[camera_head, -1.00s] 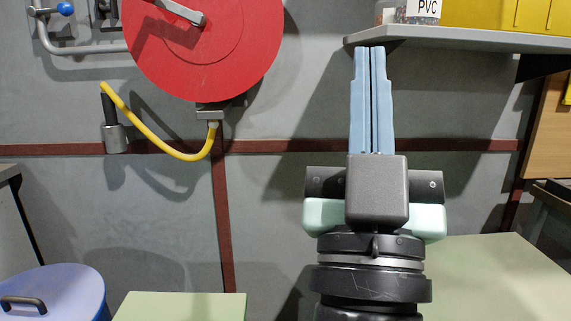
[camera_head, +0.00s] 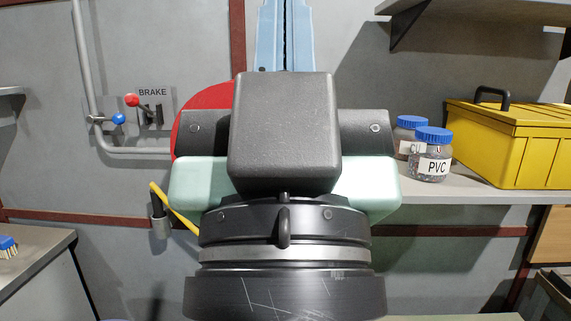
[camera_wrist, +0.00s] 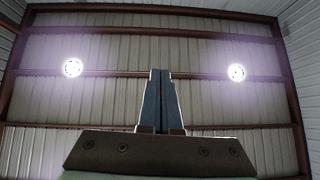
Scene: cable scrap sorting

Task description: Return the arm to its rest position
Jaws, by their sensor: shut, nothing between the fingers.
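My gripper (camera_head: 285,35) stands upright in the middle of the head view, close to the camera, with its light blue fingers together and pointing up. Its fingertips run out of the top of that view. The wrist view shows the two fingers (camera_wrist: 160,100) side by side with nothing between them, pointing towards the ceiling. My gripper hides most of the red reel (camera_head: 200,110) on the wall behind it.
A shelf (camera_head: 470,190) on the right holds a yellow toolbox (camera_head: 500,150), a PVC jar (camera_head: 432,158) and another blue-lidded jar (camera_head: 408,125). A second shelf (camera_head: 440,10) hangs higher. Brake levers (camera_head: 145,108) are on the left wall. A bench (camera_head: 40,270) stands lower left.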

